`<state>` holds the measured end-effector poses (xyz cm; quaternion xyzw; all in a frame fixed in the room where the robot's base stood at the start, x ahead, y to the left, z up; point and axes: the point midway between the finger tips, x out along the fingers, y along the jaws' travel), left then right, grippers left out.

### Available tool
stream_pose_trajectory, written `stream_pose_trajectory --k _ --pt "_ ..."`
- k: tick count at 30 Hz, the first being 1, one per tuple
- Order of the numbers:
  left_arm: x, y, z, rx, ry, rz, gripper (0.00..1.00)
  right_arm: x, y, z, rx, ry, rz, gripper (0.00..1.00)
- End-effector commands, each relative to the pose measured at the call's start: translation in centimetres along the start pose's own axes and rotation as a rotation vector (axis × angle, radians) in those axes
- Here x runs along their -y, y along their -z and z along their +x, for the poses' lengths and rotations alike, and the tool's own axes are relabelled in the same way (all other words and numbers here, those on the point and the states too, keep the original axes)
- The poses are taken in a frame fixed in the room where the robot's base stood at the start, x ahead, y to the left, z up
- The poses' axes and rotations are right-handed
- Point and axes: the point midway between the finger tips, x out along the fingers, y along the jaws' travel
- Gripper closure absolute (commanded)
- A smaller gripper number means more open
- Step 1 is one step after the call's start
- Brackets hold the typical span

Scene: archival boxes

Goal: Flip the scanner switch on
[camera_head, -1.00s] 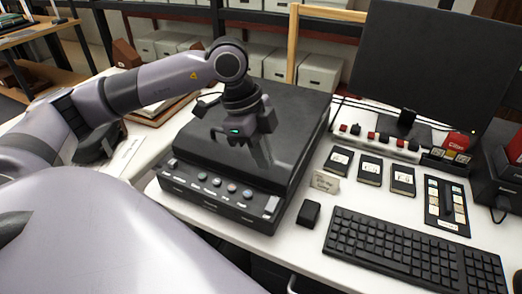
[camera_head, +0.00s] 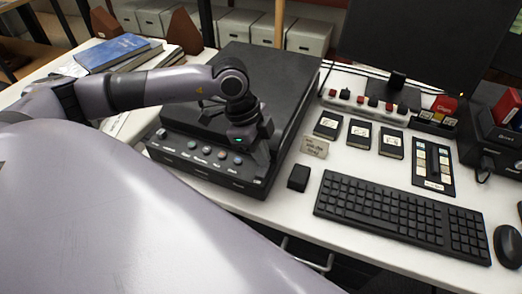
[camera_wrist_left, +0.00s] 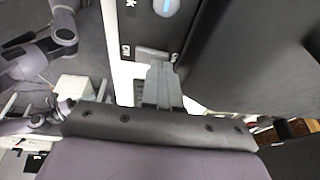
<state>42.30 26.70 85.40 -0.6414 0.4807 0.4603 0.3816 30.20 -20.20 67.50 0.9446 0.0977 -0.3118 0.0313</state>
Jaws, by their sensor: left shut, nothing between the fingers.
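The scanner (camera_head: 265,75) is a wide black box on the white desk, with a row of round buttons on its sloping front panel (camera_head: 190,158). The switch (camera_wrist_left: 150,54) is a pale piece at the panel's end, beside an OFF label, in the left wrist view. My left gripper (camera_head: 261,160) is shut and empty, pointing down at the right end of the panel. It hides the switch in the head view. In the wrist view its fingertips (camera_wrist_left: 160,70) are at the switch; I cannot tell whether they touch it. My right gripper is not in view.
A small card sign (camera_head: 315,147) and a black block (camera_head: 299,178) stand just right of the scanner. A keyboard (camera_head: 400,217), a mouse (camera_head: 508,247) and a monitor (camera_head: 425,40) are farther right. Books (camera_head: 118,54) lie to the left of the scanner.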

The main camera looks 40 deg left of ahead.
Motion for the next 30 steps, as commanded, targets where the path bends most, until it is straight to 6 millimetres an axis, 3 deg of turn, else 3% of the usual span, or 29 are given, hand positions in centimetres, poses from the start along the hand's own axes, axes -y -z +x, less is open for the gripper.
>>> stream_pose_trajectory --k 9,17,30 --pt "0.6 -0.1 0.6 0.002 -0.111 -0.036 1.0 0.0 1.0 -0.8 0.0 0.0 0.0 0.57" --pt "0.4 -0.3 0.8 0.004 -0.102 -0.031 1.0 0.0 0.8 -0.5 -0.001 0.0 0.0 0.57" --pt "-1.1 -0.2 0.4 0.003 -0.102 -0.032 1.0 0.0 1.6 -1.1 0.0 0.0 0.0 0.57"
